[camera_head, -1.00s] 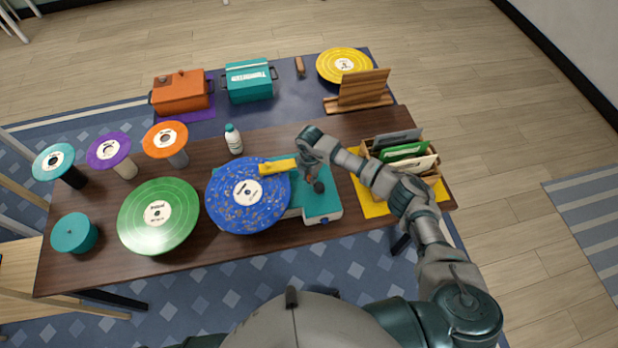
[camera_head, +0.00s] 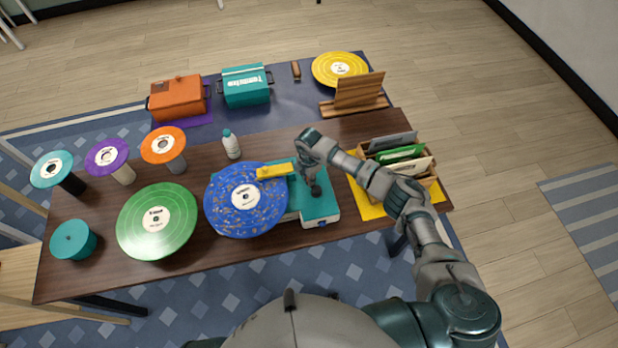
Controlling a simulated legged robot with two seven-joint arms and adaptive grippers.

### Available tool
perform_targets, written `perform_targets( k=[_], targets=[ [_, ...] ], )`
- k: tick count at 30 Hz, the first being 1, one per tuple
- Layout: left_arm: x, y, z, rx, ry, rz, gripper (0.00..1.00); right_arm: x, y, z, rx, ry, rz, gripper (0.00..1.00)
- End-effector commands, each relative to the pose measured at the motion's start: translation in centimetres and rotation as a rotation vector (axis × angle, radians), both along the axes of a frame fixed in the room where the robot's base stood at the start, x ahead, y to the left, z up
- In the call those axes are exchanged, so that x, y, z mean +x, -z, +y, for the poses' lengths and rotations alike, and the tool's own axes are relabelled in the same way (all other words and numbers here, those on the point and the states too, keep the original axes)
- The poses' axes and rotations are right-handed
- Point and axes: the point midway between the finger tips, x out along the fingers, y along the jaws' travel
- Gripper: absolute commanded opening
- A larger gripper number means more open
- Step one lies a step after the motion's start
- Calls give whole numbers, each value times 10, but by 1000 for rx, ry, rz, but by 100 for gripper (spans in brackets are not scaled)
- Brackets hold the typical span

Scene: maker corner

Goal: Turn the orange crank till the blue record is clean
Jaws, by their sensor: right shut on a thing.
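The blue record (camera_head: 222,205) lies flat on the teal cleaning machine (camera_head: 318,209) at the table's front middle. Brownish specks are scattered over its blue surface around a white label. A yellow bar (camera_head: 276,171) reaches over the record's upper right edge. My right gripper (camera_head: 314,188) points down over the machine's top, right of the record, shut on the crank. The crank's orange part is hidden behind the gripper, so I cannot tell its angle. My left gripper is out of view.
A green record (camera_head: 180,222) lies left of the blue one. A white bottle (camera_head: 232,147) stands behind. Several record stands, orange and teal boxes and a wooden rack (camera_head: 358,92) stand farther out.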

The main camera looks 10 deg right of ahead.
Motion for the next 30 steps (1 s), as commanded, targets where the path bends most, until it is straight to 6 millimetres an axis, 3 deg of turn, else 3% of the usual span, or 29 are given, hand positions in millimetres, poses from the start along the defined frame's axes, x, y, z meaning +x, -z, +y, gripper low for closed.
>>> perform_targets(
  k=[2,3,6,17,20,30],
  targets=[
    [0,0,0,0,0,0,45,2,-2,1,4,-1,-6,0],
    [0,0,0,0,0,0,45,2,-2,1,4,-1,-6,24],
    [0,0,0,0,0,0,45,1,-2,1,3,-2,-5,44],
    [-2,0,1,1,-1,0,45,1,-6,0,1,-2,-3,44],
    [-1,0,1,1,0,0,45,2,-19,1,2,-2,-5,44],
    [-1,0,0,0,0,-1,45,2,-93,1,2,-2,-5,44]
  ],
)
